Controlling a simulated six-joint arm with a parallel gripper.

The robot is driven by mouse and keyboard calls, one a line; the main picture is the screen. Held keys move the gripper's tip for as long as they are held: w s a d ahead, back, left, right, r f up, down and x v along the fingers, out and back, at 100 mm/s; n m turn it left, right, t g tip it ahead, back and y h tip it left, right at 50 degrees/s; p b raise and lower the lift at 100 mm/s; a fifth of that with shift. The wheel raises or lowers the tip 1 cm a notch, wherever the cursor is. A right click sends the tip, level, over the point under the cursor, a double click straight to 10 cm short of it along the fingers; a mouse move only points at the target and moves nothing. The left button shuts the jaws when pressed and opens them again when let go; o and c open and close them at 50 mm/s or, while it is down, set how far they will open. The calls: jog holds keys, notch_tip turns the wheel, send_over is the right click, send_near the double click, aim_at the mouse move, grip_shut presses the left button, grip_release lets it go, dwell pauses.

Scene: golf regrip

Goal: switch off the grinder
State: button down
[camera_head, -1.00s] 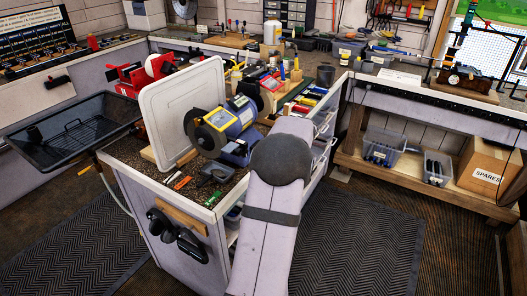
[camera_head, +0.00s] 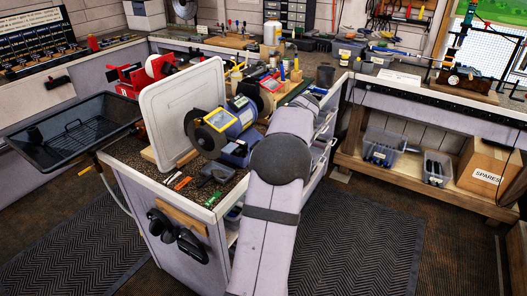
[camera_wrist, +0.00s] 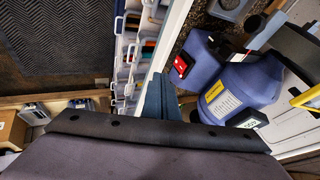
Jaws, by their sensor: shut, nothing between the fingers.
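The bench grinder (camera_head: 240,113) stands on the bench, with a blue body, yellow labels and a dark wheel at its left end. A blue box (camera_head: 236,152) sits at its front. In the wrist view the grinder's rounded blue body (camera_wrist: 248,84) is at right, and the box carries a red switch (camera_wrist: 182,66) on a dark plate. The switch's position is too small to tell. My gripper (camera_wrist: 162,88) is shut and empty, left of the grinder over the bench edge and apart from the switch. My gripper is not visible in the head view.
A white panel (camera_head: 182,112) stands upright left of the grinder. Small tools lie on the bench's front corner, and earmuffs (camera_head: 190,244) hang on its end. Open drawers with bins (camera_wrist: 138,45) line its side. Dark floor matting (camera_head: 360,245) lies clear to the right.

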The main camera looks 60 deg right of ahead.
jog(key=w+d+f+p, duration=0.3)
jog(key=w+f+p, duration=0.3)
jog(key=w+f, duration=0.2)
jog(key=shift+d, duration=0.2)
jog(key=shift+w+f, duration=0.15)
jog(key=shift+f, duration=0.1)
dwell(0.3)
jog(key=shift+w+f+b, duration=0.15)
jog(key=shift+b, duration=0.35)
jog(key=shift+r, duration=0.3)
jog(key=shift+r+p, duration=0.6)
jog(key=shift+r, duration=0.15)
